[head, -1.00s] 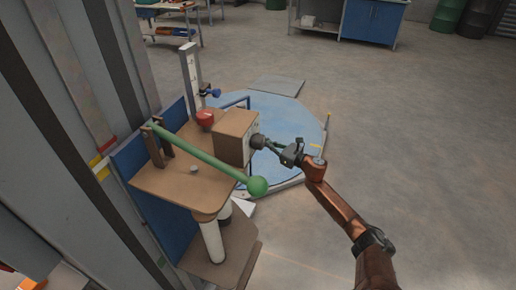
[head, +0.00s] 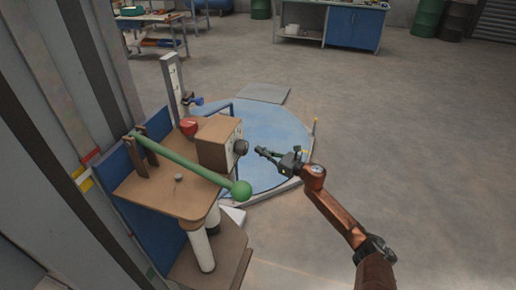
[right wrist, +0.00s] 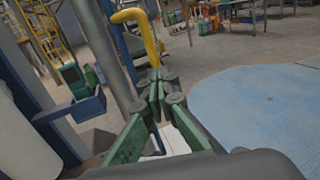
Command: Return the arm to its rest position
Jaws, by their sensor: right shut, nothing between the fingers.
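My right gripper (head: 262,152) is shut and empty in the head view, at the end of my copper-coloured arm coming from the lower right. It is just to the right of the dark round knob (head: 241,147) on the brown box (head: 213,141), with a small gap between them. In the right wrist view its green fingers (right wrist: 157,82) meet at the tips with nothing between them. My left gripper is not in view.
The brown bench (head: 160,192) carries a long green lever (head: 190,165) with a ball end and a red dome (head: 189,126). A round blue platform (head: 268,130) lies behind. The floor (head: 410,130) to the right is clear. A blue cabinet (head: 356,27) stands far back.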

